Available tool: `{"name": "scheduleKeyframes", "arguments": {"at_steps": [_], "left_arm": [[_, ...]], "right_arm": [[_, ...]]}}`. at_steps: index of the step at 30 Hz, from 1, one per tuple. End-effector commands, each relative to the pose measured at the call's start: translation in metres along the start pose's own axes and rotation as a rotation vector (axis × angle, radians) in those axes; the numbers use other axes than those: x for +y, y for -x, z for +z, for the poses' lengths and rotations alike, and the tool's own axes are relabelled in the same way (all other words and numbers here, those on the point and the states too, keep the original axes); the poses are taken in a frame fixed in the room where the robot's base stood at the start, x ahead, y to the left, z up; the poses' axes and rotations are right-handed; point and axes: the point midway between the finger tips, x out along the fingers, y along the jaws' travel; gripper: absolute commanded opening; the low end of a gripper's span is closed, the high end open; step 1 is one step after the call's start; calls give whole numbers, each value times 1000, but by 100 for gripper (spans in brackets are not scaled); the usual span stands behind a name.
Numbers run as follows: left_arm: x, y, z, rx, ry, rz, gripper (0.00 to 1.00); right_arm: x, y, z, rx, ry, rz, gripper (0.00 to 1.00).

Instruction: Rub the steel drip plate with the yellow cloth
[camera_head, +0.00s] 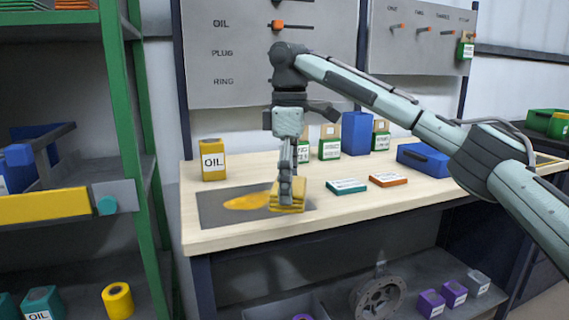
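The steel drip plate (215,207) is a flat dark grey sheet on the left part of the wooden bench. An orange-yellow smear (248,202) lies on its middle. The folded yellow cloth (288,207) is at the plate's right side. My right gripper (287,196) points down with its fingers at the cloth and appears closed on it. The cloth seems to rest on the plate, just right of the smear and close to its edge. My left gripper is not in view.
A yellow OIL can (213,160) stands behind the plate. A teal flat box (346,187) and an orange flat box (388,180) lie to the right. Green-and-white boxes (329,150), a tall blue bin (356,132) and a low blue bin (423,158) stand farther back. A green shelf post (127,130) is at left.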

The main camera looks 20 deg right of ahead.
Motion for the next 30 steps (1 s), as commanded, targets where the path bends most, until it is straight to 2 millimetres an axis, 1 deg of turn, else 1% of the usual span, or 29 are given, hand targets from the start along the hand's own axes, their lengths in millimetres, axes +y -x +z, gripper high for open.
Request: {"name": "scheduleKeyframes", "arguments": {"at_steps": [1, 6, 9, 12, 18, 27, 30], "left_arm": [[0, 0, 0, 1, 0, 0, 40], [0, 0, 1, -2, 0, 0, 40], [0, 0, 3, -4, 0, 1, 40], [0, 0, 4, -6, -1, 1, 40], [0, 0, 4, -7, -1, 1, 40], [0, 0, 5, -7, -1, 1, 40], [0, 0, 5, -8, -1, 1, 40]], "right_arm": [[-11, -10, 5, -1, -79, -3, 71], [-47, -40, 19, -4, -398, -2, 71], [-66, -54, 26, -3, -576, -2, 71], [-81, -66, 31, -3, -710, -1, 71], [-103, -83, 39, -3, -912, -1, 71], [-128, -103, 48, 0, -1147, 1, 71], [-127, -99, 44, 3, -1130, 10, 71]]}}
